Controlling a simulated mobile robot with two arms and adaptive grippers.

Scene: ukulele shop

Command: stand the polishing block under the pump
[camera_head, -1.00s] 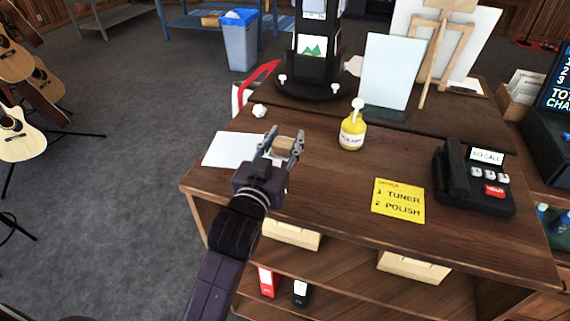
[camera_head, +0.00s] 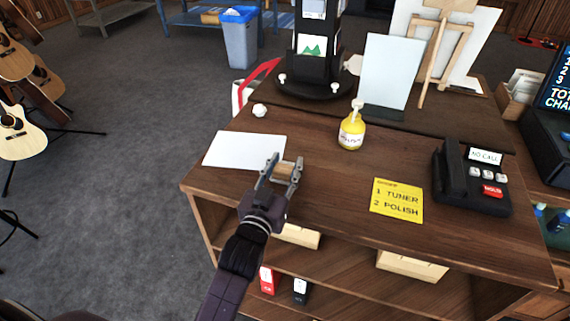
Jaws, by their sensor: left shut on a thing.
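The pump is on a yellow bottle (camera_head: 351,132) with a white nozzle, standing upright on the wooden counter. My left gripper (camera_head: 284,168) is shut on a small tan block, the polishing block (camera_head: 284,170), over the counter to the left of and nearer than the bottle. The block is apart from the bottle. Whether its underside touches the counter I cannot tell. My right gripper is not in view.
A white sheet (camera_head: 244,150) lies left of my gripper. A yellow note (camera_head: 397,201) and a black phone (camera_head: 470,180) lie to the right. A black display stand (camera_head: 318,70) and a white panel (camera_head: 389,74) stand behind. The counter middle (camera_head: 330,190) is clear.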

